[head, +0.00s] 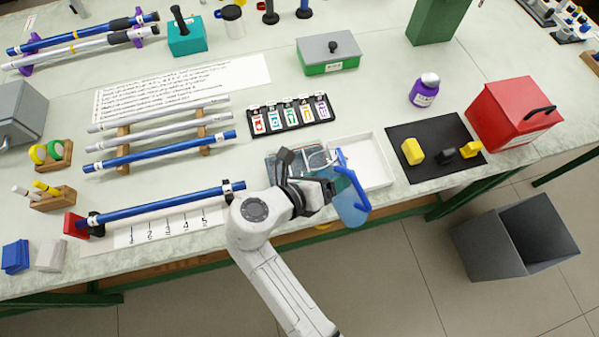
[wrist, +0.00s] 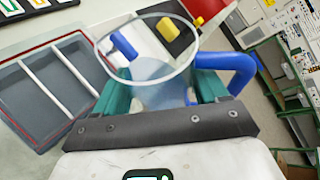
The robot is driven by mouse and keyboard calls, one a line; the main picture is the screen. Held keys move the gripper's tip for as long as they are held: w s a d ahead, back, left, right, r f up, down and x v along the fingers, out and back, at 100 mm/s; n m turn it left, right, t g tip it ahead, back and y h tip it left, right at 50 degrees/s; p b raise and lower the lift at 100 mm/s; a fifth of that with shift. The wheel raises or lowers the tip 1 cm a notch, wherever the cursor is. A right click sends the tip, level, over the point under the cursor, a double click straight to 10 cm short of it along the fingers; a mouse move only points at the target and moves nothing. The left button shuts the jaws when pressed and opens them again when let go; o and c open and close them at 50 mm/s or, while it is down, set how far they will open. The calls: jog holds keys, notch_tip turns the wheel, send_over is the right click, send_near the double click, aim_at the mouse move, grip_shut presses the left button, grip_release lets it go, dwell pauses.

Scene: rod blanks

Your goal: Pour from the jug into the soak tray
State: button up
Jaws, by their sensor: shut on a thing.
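The jug (head: 351,205) is clear pale blue with a darker blue handle; it hangs over the table's front edge. My gripper (head: 322,187) is shut on its body. In the wrist view, the jug (wrist: 155,85) sits between my teal fingers, its round rim facing up and its handle at the right. I cannot tell its exact tilt, and no stream shows. What looks like the soak tray (wrist: 20,88) is grey with a red line inside and pale bars across it. It lies left of the jug; in the head view my gripper partly hides the tray (head: 271,166).
A white tray (head: 388,178) lies just behind the jug. A black mat (head: 428,170) with yellow and black pieces and a red box (head: 512,112) are to the right. A grey bin (head: 485,245) stands on the floor. A blue rod (head: 165,202) lies left of my gripper.

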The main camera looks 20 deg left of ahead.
dwell(0.5)
jog(key=shift+f+h, duration=0.1)
jog(key=shift+h, duration=0.2)
jog(key=shift+f+n, duration=0.1)
jog(key=shift+n, duration=0.3)
